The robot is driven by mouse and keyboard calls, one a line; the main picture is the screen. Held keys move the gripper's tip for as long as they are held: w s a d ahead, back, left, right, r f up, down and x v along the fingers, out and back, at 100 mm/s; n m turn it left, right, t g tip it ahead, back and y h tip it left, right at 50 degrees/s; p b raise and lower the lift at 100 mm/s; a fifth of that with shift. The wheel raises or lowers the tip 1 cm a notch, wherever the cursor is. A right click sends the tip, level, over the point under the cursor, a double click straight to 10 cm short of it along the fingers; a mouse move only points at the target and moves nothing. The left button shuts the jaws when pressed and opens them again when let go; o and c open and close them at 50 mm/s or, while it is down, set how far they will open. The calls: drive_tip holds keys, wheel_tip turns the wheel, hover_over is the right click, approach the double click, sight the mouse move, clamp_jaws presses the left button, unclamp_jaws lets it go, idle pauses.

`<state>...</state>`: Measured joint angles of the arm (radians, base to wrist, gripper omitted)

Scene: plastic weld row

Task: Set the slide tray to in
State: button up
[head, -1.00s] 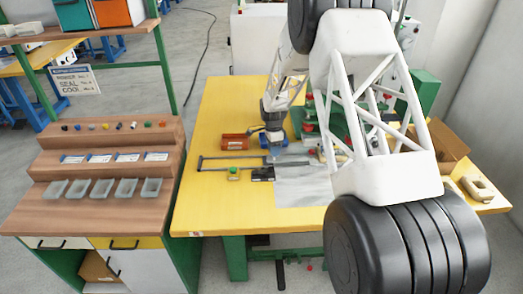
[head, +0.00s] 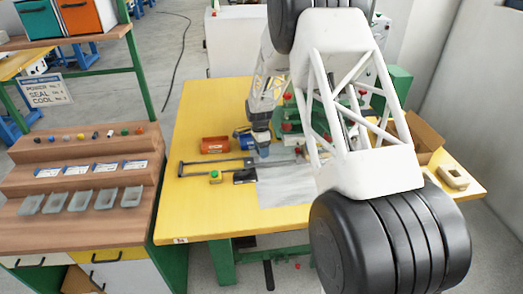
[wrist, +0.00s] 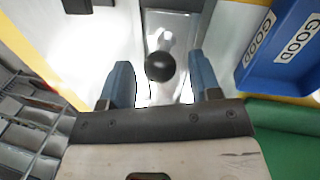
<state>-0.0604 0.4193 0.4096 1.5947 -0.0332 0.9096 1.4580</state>
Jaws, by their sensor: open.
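The slide tray shows in the wrist view as a grey plate (wrist: 180,25) carrying a round black knob (wrist: 160,67) on a pale stem. My gripper (wrist: 160,82) is open, with one blue finger on each side of the knob in the picture and visible gaps. I cannot tell whether the fingertips are level with the knob. In the head view my gripper (head: 263,153) points down over the right end of the dark slide rails (head: 212,163). The gripper and arm hide the knob and part of the tray there.
An orange bin (head: 215,145) and a blue bin (head: 242,140) stand behind the rails. The blue bin's GOOD labels show at right in the wrist view (wrist: 285,65). A green button box (head: 215,177) and a black box (head: 245,176) sit in front. Green machinery (head: 398,85) stands right.

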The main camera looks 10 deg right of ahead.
drive_tip(key=shift+r, duration=0.1)
wheel_tip(320, 180, up, 8)
drive_tip(key=w, duration=0.1)
drive_tip(key=shift+w+f, duration=0.25)
drive_tip(key=shift+a, duration=0.1)
drive_tip(key=shift+r, duration=0.1)
idle(0.3)
drive_tip(key=shift+s+r, duration=0.15)
drive_tip(key=shift+r, duration=0.05)
drive_tip(key=s+d+r+n+t, duration=0.3)
drive_tip(key=s+r+n, duration=0.5)
drive_tip(key=s+r, duration=1.55)
drive_tip(key=s+d+n+t, duration=0.1)
drive_tip(key=s+n, duration=0.6)
drive_tip(key=s, duration=2.4)
drive_tip(key=shift+s+d+r+n+t, duration=0.2)
drive_tip(key=shift+d+r+n+t, duration=0.15)
drive_tip(key=shift+d, duration=0.25)
